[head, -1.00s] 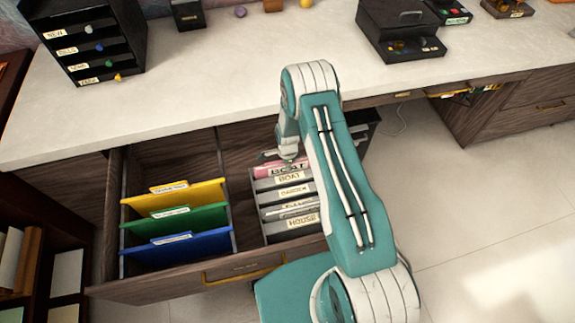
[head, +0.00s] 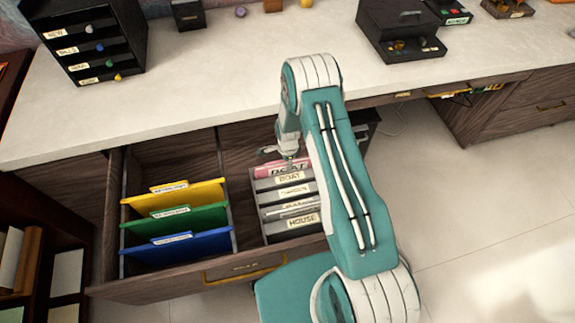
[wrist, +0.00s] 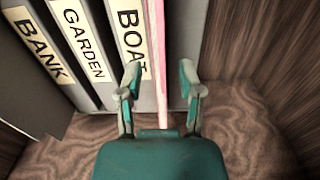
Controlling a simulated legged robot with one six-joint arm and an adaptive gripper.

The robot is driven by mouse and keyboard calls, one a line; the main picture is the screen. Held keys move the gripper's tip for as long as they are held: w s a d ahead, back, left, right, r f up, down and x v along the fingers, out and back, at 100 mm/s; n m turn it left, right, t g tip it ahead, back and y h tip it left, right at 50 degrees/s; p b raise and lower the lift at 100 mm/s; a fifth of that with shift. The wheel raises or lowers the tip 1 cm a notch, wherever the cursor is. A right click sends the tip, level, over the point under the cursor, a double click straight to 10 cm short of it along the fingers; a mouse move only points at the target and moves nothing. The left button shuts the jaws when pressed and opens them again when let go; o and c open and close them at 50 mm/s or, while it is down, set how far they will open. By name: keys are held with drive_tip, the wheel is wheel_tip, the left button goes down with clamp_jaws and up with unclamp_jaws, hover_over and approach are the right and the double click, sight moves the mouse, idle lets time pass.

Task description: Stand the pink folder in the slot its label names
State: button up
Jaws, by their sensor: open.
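My gripper (wrist: 160,95) is open, with one finger on each side of the folder's edge and gaps showing between. In the head view my gripper (head: 287,158) is above the back of the rack and partly hidden by my arm.
The grey rack (head: 290,220) has labels including BOAT, GARDEN, BANK and HOUSE. The open drawer also holds yellow (head: 180,195), green (head: 176,219) and blue (head: 190,245) folders. A dark shelf unit (head: 90,40) and a black box (head: 400,30) stand on the desktop.

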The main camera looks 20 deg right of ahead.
wheel_tip(320, 180, up, 10)
drive_tip(key=shift+r, duration=0.1)
drive_tip(key=s+r+n+t, duration=0.1)
drive_tip(key=s+r+n, duration=0.3)
drive_tip(key=r, duration=1)
drive_tip(key=s+r+n+t, duration=0.2)
drive_tip(key=s+r+n, duration=0.15)
drive_tip(key=r, duration=1.05)
drive_tip(key=s+r+n+t, duration=0.1)
drive_tip(key=s+r+n, duration=0.4)
drive_tip(key=s, duration=0.5)
drive_tip(key=s+r+n+t, duration=0.1)
drive_tip(key=s+r+n, duration=0.4)
drive_tip(key=s, duration=0.5)
drive_tip(key=shift+s+r+t, duration=0.3)
drive_tip(key=shift+s+r, duration=0.05)
drive_tip(key=shift+r, duration=0.6)
drive_tip(key=shift+n, duration=0.25)
